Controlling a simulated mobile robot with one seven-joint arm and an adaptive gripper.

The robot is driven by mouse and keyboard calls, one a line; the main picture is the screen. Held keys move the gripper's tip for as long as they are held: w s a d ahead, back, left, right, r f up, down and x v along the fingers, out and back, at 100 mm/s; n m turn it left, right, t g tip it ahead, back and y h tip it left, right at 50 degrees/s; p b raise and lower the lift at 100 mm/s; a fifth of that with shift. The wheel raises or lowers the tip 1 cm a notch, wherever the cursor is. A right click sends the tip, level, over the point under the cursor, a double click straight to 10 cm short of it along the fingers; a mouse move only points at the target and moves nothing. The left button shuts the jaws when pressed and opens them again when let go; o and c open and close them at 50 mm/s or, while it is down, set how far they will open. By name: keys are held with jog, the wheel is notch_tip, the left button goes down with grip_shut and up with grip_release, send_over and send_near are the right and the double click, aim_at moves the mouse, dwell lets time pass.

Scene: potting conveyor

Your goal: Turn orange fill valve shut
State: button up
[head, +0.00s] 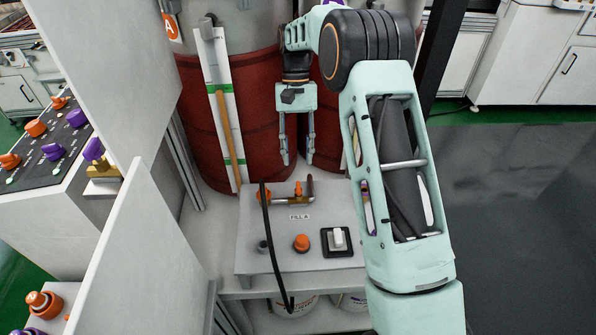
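The fill panel (265,225) is a grey plate labelled "FILL A". A brass valve and pipe (285,200) lie across its back part. A small orange piece (298,188) stands up from the pipe, and another orange piece (263,196) is at its left end; which is the handle is hard to tell. An orange knob (301,243) sits nearer the front. My gripper (297,162) points down above and behind the pipe, in front of the red drums. Its two fingers are apart with nothing between them, and it appears clear of the valve.
A black hose (270,240) crosses the panel's left side. A white switch (338,240) is at right. Red drums (205,120) and a sight gauge (222,110) stand behind. White partitions (125,240) close the left side, beyond which is a purple-handled brass valve (98,165).

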jog(key=v, duration=0.3)
jog(key=shift+w+r, duration=0.15)
jog(key=shift+r, duration=0.2)
jog(key=shift+d, duration=0.1)
